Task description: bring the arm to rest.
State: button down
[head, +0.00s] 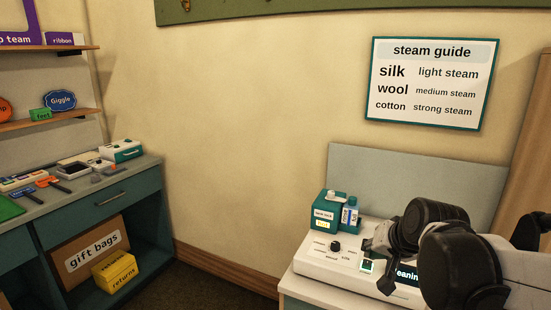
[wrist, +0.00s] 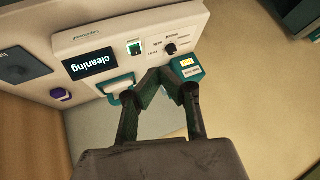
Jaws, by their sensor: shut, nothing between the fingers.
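My gripper (wrist: 163,74) is shut and empty. In the wrist view its two dark fingers come together in front of the white steam unit. In the head view my dark arm reaches in from the right, over the right part of the unit (head: 318,262). The unit carries a black knob (head: 336,246), a small green switch (head: 366,266) and a dark "cleaning" label (wrist: 90,62), partly hidden by my arm in the head view. I cannot tell whether the fingertips touch anything.
A teal box (head: 324,222) and a blue-labelled bottle (head: 350,214) stand at the unit's back left. A grey panel (head: 415,180) rises behind. At left are a teal counter (head: 120,190) with small items, a gift bags box (head: 88,262) and a yellow returns box (head: 115,273). Floor between is clear.

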jog(key=s+a+n, duration=0.1)
jog(key=s+n, duration=0.1)
jog(key=s, duration=0.7)
jog(key=s+a+n+g+h, duration=0.1)
jog(key=s, duration=0.8)
jog(key=shift+a+n, duration=0.3)
jog(key=shift+n, duration=0.1)
jog(key=shift+w, duration=0.1)
